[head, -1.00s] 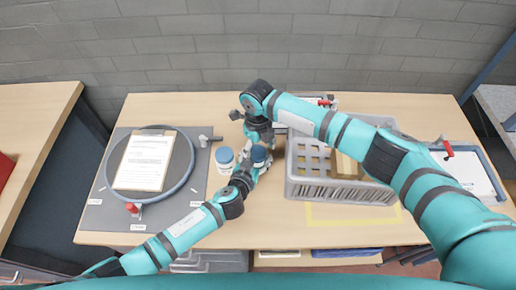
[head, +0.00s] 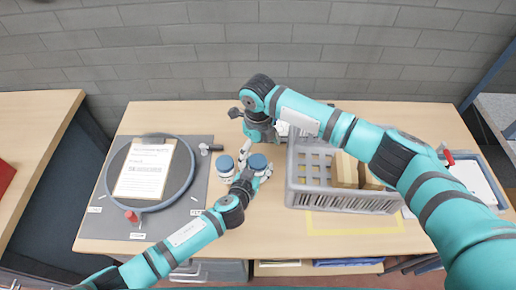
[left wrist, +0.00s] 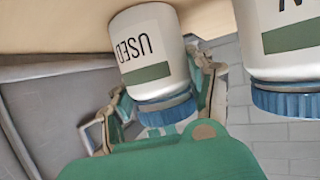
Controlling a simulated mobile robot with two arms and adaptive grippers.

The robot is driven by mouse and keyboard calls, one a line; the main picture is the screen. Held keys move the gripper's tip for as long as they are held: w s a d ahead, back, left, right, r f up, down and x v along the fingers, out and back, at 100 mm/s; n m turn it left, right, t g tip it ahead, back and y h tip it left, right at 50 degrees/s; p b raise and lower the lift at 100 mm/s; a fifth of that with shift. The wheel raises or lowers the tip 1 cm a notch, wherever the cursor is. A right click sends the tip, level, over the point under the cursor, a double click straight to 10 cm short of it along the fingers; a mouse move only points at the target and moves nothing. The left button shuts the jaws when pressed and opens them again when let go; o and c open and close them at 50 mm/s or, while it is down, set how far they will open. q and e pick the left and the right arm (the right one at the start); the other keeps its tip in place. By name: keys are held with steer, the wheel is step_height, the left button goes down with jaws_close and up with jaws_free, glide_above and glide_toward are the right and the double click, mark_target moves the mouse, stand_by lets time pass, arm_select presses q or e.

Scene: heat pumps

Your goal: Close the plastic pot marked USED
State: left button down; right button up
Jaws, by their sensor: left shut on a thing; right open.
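The white plastic pot marked USED (left wrist: 148,45) shows upside down in the left wrist view, between my left gripper's fingers (left wrist: 160,95). Its blue lid (left wrist: 165,110) sits on its mouth; how tightly I cannot tell. In the head view the blue lid of this pot (head: 258,161) shows beside my left gripper (head: 250,177), which is shut on the pot. My right gripper (head: 250,145) is open, just behind and above the pots, apart from the lid. A second blue-lidded pot (head: 226,168) stands to the left; its label is cut off in the left wrist view (left wrist: 285,45).
A grey crate (head: 340,200) with cardboard boxes stands right of the pots. On the left, a grey mat (head: 105,222) holds a round ring tray with a clipboard (head: 146,170). The table front between them is partly free. A brick wall closes the back.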

steer(key=shift+r, duration=0.1)
step_height(320, 180, up, 12)
stand_by(0.5)
arm_select(q)
steer(key=shift+c, duration=1.8)
jaws_free()
steer(key=v, duration=1.2)
